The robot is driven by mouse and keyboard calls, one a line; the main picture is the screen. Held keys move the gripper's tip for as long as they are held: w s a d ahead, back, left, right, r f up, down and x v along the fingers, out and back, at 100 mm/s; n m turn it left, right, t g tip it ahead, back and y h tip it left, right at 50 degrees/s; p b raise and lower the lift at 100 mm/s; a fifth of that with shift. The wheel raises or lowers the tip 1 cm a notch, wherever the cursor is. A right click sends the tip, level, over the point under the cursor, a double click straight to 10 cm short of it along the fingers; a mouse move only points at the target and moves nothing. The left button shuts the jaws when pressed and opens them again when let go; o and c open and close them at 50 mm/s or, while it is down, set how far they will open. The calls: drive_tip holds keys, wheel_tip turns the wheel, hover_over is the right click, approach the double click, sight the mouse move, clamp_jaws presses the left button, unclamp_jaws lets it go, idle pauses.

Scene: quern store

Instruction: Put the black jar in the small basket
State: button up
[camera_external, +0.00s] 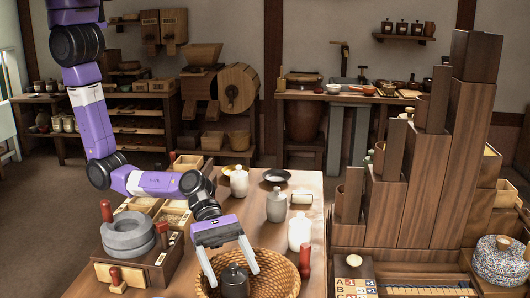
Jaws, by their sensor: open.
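The black jar (234,281) is a small dark lidded pot. It appears inside the small basket (287,283), a round woven brown basket at the front of the table. My gripper (230,268) points down over the basket, with its two pale fingers apart, one on each side of the jar. I cannot tell whether the fingers touch the jar. The jar's base and the basket's bottom are cut off by the lower picture edge.
A white bottle (299,232) and a grey bottle (275,206) stand behind the basket, with another pale bottle (239,182) and a dark plate (275,176) farther back. A stone quern (128,236) is at left. A red-handled object (305,262) stands right of the basket. Tall wooden boxes (385,200) rise at right.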

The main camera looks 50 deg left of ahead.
drive_tip(key=v, duration=1)
drive_tip(key=shift+a+r, duration=0.15)
drive_tip(key=shift+a, duration=0.25)
drive_tip(key=shift+w, duration=0.1)
